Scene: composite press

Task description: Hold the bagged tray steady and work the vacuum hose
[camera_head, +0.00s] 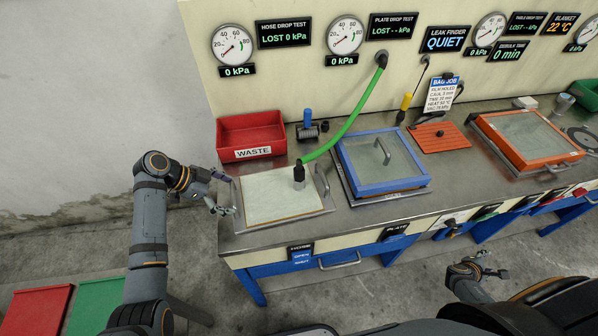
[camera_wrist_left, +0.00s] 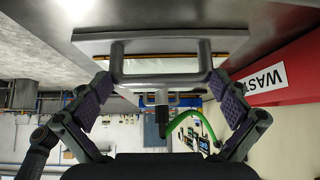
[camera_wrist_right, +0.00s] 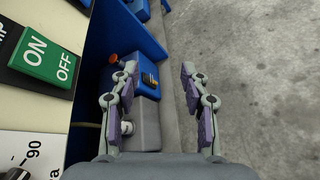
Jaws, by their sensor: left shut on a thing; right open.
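The bagged tray (camera_head: 265,195), a pale sheet on a metal plate with a handle at each side, lies flat at the bench's left end. The green vacuum hose (camera_head: 345,132) runs from the wall panel down to a black fitting (camera_head: 299,173) standing on the tray; the hose also shows in the left wrist view (camera_wrist_left: 205,122). My left gripper (camera_head: 222,192) is at the tray's left handle (camera_wrist_left: 160,73), shut on it, with a finger at each end of the bar. My right gripper (camera_head: 487,262) is open and empty, below the bench front.
A red waste bin (camera_head: 250,134) stands behind the tray. A blue-framed plate (camera_head: 385,160) is just right of it. The hose valve label (camera_head: 301,252) is on the bench front. Gauges above show the hose drop test (camera_head: 285,33) at 0 kPa. An ON/OFF switch (camera_wrist_right: 45,57) is left of my right gripper.

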